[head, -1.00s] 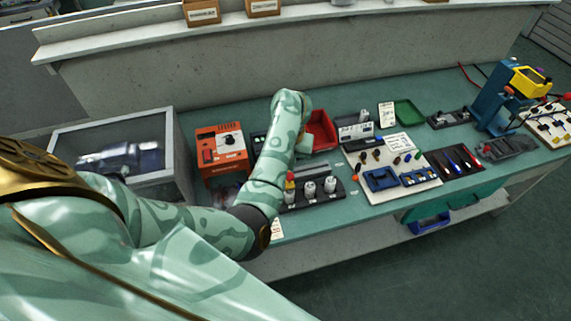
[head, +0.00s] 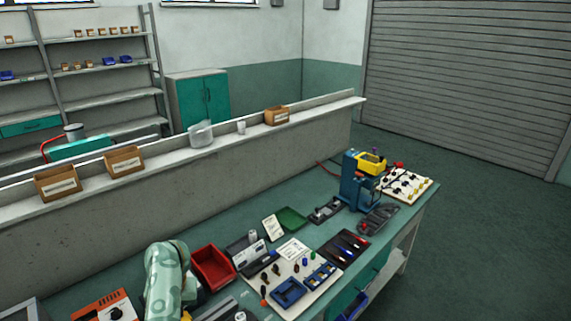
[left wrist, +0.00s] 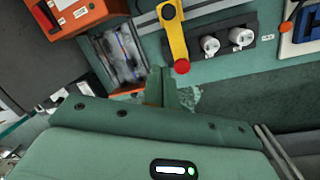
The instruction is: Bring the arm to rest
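My left arm (head: 165,280) comes up at the bottom left of the head view, over the bench (head: 215,230). Its gripper is hidden there behind the arm. In the left wrist view the green body of my left gripper (left wrist: 165,90) fills the lower part. Its narrow finger part points at the bench, and the opening between fingers does not show clearly. No held thing is visible. A yellow lever with a red knob (left wrist: 178,40) is just beyond the finger part, beside a dark holder with white cylinders (left wrist: 225,40). My right gripper is in neither view.
An orange box (left wrist: 75,15) stands near the left arm. A red bin (head: 213,268), a white board with blue fixtures (head: 305,290) and a blue press (head: 357,185) stand along the bench. A raised ledge (head: 215,150) runs behind. Floor at right is clear.

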